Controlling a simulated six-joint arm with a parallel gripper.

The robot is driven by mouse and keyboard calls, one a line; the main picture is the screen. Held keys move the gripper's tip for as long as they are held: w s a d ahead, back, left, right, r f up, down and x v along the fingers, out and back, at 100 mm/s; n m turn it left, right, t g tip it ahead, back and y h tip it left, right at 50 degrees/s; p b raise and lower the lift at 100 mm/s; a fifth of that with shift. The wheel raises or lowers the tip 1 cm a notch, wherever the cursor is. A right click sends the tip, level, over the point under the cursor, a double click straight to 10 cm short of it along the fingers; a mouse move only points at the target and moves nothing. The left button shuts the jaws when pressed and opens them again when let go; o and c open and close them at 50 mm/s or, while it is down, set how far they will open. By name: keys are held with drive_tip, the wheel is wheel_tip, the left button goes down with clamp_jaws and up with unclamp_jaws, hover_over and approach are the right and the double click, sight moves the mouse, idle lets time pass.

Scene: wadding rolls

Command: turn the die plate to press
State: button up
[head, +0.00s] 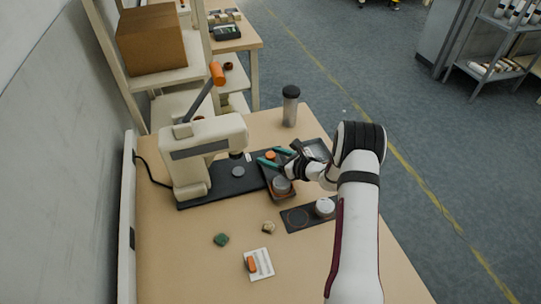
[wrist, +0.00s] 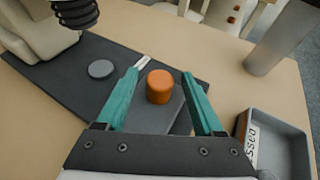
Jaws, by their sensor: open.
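The die plate (head: 272,174) is a dark plate beside the press base, with an upright orange knob (head: 270,155) at its far end. A grey round piece (head: 282,185) sits on its near part. The press (head: 205,150) is cream, with a dark base (head: 215,193) bearing a small grey disc (head: 238,171). My gripper (head: 267,155) is open, its teal fingers on either side of the knob. In the wrist view the knob (wrist: 160,88) stands between the fingers with gaps on both sides. The plate's near part is hidden there by my gripper (wrist: 161,76).
A grey tray (wrist: 280,135) with a partly hidden label lies right of the plate. A dark-lidded canister (head: 290,108) stands behind. A dark two-place holder (head: 297,219) with a white-topped jar (head: 325,207) is nearer. A green lump (head: 221,240) and a card (head: 260,265) lie in front.

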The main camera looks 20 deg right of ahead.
drive_tip(key=shift+w+a+f, duration=0.1)
drive_tip(key=shift+w+a, duration=0.05)
drive_tip(key=shift+w, duration=0.1)
clamp_jaws()
idle(1.4)
